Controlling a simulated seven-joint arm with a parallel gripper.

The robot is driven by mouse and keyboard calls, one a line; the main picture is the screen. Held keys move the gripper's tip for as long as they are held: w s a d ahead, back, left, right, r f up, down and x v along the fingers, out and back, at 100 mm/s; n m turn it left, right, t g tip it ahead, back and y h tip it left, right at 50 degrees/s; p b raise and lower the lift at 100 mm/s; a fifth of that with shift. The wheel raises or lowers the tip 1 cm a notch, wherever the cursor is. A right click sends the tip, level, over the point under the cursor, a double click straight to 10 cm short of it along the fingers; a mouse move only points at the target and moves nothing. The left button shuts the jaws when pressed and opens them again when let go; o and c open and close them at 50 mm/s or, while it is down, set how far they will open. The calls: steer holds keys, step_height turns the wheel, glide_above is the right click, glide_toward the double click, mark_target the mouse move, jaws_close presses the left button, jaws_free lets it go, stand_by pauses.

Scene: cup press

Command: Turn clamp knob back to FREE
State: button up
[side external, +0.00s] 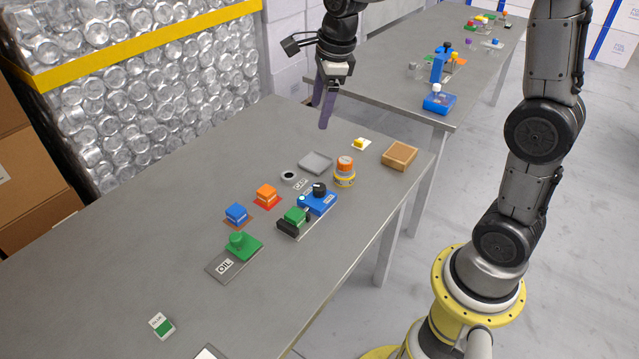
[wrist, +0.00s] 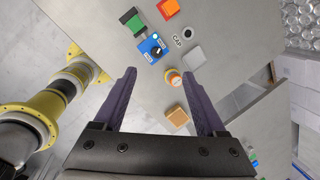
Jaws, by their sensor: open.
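The clamp knob is a black knob (side external: 319,188) on a blue base (side external: 318,203) with small white labels, at the middle right of the table; it also shows in the wrist view (wrist: 156,50). I cannot read which label the knob points to. A green block (side external: 296,215) sits in a dark holder beside the blue base. My gripper (side external: 325,100) is open and empty, raised above the far part of the table, away from the knob. In the wrist view my two purple fingers (wrist: 162,100) are spread apart, with the knob beyond them.
An orange-topped yellow cylinder (side external: 344,172) and a tan block (side external: 399,155) stand right of the knob. A grey square tray (side external: 315,162) and a ring by the CAP label (side external: 288,178) lie behind it. Orange (side external: 266,194) and blue (side external: 236,214) blocks stand left.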

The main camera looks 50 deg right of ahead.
steer(key=w+d+f+m+g, duration=0.1)
steer(key=w+d+f, duration=0.15)
steer(key=f, duration=0.35)
steer(key=g, duration=0.2)
glide_toward(319, 186)
steer(key=shift+m, duration=0.4)
step_height(319, 186, down, 9)
steer(key=shift+s+d+f, duration=0.1)
steer(key=shift+s+d, duration=0.05)
jaws_close()
